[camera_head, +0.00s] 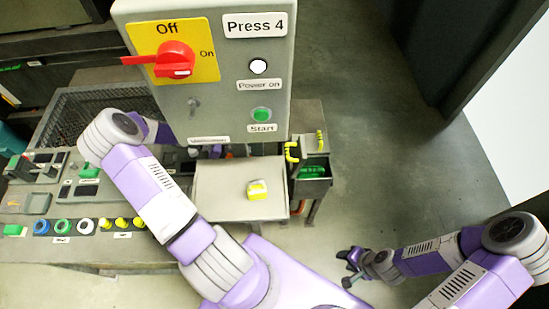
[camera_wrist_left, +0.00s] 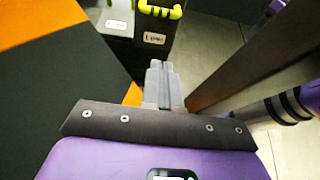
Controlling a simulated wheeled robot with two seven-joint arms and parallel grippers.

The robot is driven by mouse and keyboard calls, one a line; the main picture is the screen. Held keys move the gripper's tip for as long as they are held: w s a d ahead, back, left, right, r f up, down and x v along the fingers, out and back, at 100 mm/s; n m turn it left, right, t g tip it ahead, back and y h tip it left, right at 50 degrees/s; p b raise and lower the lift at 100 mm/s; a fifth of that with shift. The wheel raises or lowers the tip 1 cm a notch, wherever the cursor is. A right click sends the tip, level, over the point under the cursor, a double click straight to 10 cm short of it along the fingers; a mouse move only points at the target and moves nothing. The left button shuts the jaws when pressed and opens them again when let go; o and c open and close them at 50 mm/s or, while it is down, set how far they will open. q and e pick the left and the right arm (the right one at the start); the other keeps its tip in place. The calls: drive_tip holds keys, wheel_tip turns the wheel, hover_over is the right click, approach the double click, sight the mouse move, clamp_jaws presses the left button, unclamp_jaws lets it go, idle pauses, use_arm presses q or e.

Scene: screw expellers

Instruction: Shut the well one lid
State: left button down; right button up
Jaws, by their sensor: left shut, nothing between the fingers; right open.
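In the head view, a dark well box (camera_head: 312,184) with green material inside stands right of the grey press panel. A yellow handle (camera_head: 291,151) is at its left and another (camera_head: 320,140) stands upright at its back right. I cannot tell which lid is well one's. In the left wrist view, a yellow handle (camera_wrist_left: 160,9) sits on a dark box (camera_wrist_left: 152,38) with a small white label, too blurred to read surely. My left gripper (camera_wrist_left: 162,66) is shut and empty, apart from the handle; the panel hides it in the head view. My right gripper (camera_head: 350,268) is open and empty.
The Press 4 panel (camera_head: 225,100), with a red switch (camera_head: 173,60), stands in front of my left forearm. A grey tray (camera_head: 226,196) holds a yellow-and-white block (camera_head: 257,190). A control bench (camera_head: 40,225) lies left.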

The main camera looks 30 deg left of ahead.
use_arm(q)
drive_tip(key=w+r+b+x, duration=0.1)
drive_tip(key=b+x, duration=0.4)
drive_tip(key=x, duration=0.6)
drive_tip(key=shift+w+d+r+t, duration=0.15)
drive_tip(key=shift+d+r+t, duration=0.25)
drive_tip(key=shift+r, duration=0.25)
use_arm(e)
wheel_tip(320, 180, down, 6)
drive_tip(key=shift+r, duration=0.1)
